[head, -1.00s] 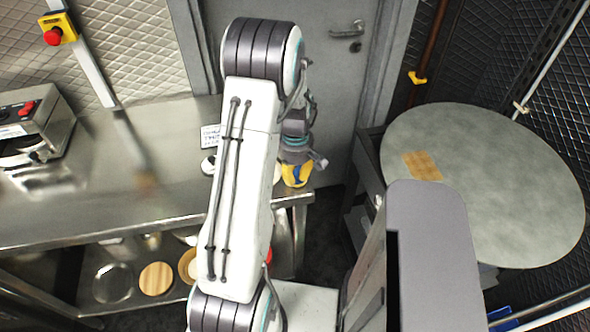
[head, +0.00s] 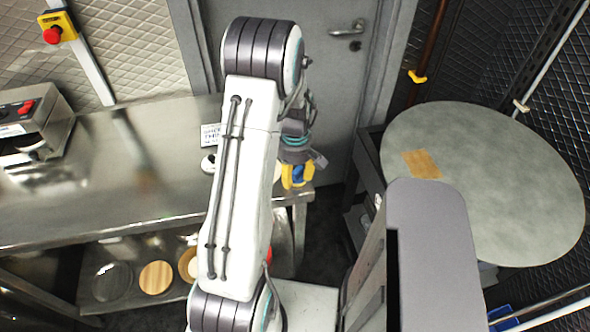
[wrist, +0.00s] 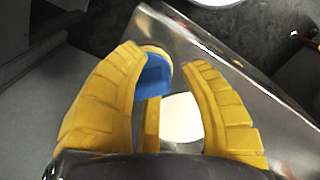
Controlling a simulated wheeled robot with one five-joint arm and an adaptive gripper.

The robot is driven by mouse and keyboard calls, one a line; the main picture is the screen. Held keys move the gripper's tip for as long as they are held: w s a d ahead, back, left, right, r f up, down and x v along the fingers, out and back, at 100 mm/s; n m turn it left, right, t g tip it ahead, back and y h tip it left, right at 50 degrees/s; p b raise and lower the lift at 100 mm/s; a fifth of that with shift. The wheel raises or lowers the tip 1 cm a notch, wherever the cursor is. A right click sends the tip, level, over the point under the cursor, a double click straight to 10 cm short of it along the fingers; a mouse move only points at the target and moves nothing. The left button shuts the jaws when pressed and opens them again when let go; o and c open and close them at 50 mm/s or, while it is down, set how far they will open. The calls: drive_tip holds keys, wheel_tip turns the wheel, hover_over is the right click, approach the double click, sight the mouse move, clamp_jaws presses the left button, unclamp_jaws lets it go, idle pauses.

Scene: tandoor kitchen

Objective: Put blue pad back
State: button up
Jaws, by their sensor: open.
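The blue pad (wrist: 154,78) shows between the fingers in the wrist view, nearer the left finger, with a yellow edge at its far end. My gripper (wrist: 160,62) has two yellow ribbed fingers, spread apart on either side of it. The left finger partly covers the pad; I cannot tell whether they touch. In the head view, my gripper (head: 297,180) is over the right end of the steel counter, with a bit of the blue pad (head: 298,172) between its fingers.
A pale round thing (wrist: 182,118) lies beside the pad. The steel counter (head: 100,185) has a machine (head: 35,125) at left and a small sign (head: 211,135). Wooden discs (head: 157,277) sit on its lower shelf. A round table (head: 500,190) stands at right.

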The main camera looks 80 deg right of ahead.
sight(295, 172)
wheel_tip(295, 172, up, 4)
drive_tip(key=shift+d+f, duration=0.1)
drive_tip(key=shift+f, duration=0.1)
drive_tip(key=shift+r+b, duration=0.3)
drive_tip(key=shift+b, duration=0.65)
wheel_tip(295, 172, up, 8)
drive_tip(key=b, duration=0.4)
drive_tip(key=w+a+r+n+t+h, duration=0.1)
drive_tip(key=w+a+r, duration=0.1)
drive_tip(key=w+a, duration=0.75)
drive_tip(key=w+a+r+n, duration=0.1)
drive_tip(key=w+a+r, duration=0.35)
drive_tip(key=w, duration=0.75)
drive_tip(key=s+a+f+n+t, duration=0.1)
drive_tip(key=a+f+n+t, duration=0.1)
drive_tip(key=a, duration=2.3)
drive_tip(key=shift+f+t+y, duration=0.4)
drive_tip(key=shift+f+t, duration=0.1)
drive_tip(key=shift+f, duration=0.1)
